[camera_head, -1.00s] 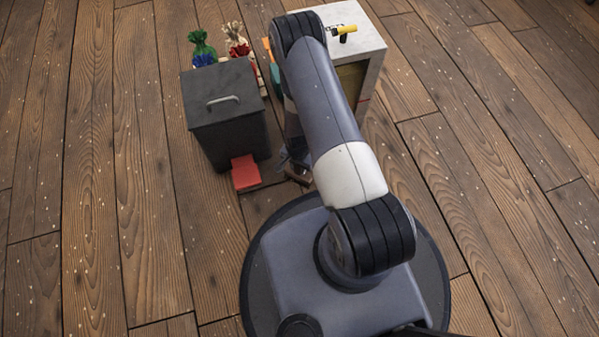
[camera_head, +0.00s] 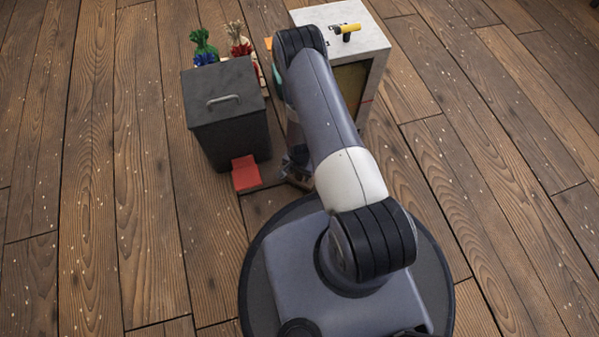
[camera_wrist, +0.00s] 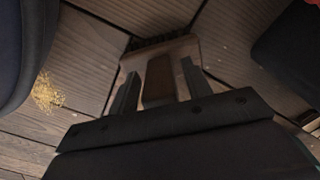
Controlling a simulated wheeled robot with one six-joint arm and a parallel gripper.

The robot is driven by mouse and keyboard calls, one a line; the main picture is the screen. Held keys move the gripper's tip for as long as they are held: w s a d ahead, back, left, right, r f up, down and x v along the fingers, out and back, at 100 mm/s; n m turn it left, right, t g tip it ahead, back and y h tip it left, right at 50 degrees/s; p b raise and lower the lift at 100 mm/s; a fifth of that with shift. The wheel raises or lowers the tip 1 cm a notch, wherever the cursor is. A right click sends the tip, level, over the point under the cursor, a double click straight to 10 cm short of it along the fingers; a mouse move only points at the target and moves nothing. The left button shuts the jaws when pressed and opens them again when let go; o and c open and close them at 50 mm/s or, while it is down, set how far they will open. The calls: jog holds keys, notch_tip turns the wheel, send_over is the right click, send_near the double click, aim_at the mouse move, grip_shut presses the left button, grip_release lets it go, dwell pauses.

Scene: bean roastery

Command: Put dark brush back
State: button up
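The brush shows in the wrist view, with a brown wooden body (camera_wrist: 159,82) and a row of dark bristles (camera_wrist: 160,41) at its far side. It appears to lie on the plank floor. My gripper (camera_wrist: 160,70) is open, with one finger on each side of the brush's handle and a visible gap at both sides. In the head view my gripper (camera_head: 296,161) is low, close to the floor beside the bin, and mostly hidden by my arm. A small brown part of the brush (camera_head: 301,184) shows there.
A black lidded bin (camera_head: 226,112) with a red pedal (camera_head: 246,174) stands left of my arm. A white-topped stand (camera_head: 365,48) behind bears a yellow-handled item (camera_head: 346,31). Green and red-topped bundles (camera_head: 203,45) stand behind the bin. Golden flakes (camera_wrist: 47,93) lie on the floor.

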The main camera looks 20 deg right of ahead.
notch_tip(320, 180, up, 12)
jog(key=p, duration=0.5)
jog(key=shift+r, duration=0.2)
jog(key=shift+f+b, duration=1.8)
jog(key=shift+f, duration=2.95)
